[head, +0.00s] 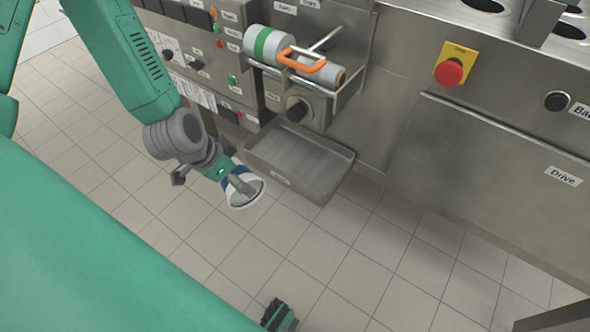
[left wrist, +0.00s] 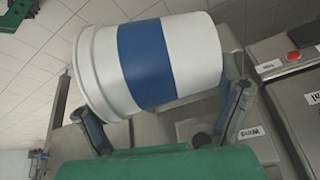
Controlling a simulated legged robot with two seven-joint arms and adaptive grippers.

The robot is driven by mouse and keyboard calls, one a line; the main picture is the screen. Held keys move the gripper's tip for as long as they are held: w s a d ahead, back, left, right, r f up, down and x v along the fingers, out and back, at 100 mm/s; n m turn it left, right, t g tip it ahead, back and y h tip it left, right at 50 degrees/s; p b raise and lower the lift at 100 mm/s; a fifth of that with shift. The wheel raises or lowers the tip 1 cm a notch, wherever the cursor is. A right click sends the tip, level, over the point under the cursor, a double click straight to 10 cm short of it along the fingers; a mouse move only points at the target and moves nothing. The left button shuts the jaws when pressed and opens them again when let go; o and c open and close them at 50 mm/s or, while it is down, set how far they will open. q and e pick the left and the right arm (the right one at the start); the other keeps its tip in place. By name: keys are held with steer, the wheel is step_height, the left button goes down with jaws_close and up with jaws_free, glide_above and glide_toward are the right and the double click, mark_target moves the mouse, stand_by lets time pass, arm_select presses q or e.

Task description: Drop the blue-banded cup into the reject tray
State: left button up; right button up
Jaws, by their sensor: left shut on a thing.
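The blue-banded cup (head: 246,200) is white with a blue band and is held tilted in my left gripper (head: 240,184). In the left wrist view the cup (left wrist: 205,55) lies across the picture between the two fingers of the left gripper (left wrist: 160,102), which is shut on it. A shallow grey metal tray (head: 331,187), taken to be the reject tray, sits low at the machine's front. The cup is left of and slightly below the tray in the head view, apart from it. A dark green part (head: 280,316), likely my right gripper, shows at the bottom edge; its jaws are unclear.
Above the tray, a holder carries a cylinder with a green band (head: 264,44) and an orange handle (head: 301,60). A black knob (head: 299,109) is below it. A red stop button (head: 449,72) is on the panel at right. The tiled floor (head: 400,260) in front is clear.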

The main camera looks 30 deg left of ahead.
arm_select(q)
steer(key=w+d+b, duration=0.1)
steer(key=w, duration=0.6)
steer(key=b, duration=0.2)
glide_above(296, 162)
steer(key=shift+w+a+f, duration=0.1)
steer(key=shift+f, duration=0.1)
steer(key=shift+f+b, duration=0.35)
steer(key=shift+f, duration=0.4)
steer(key=shift+f, duration=0.45)
steer(key=o, duration=0.6)
steer(key=shift+f, duration=0.1)
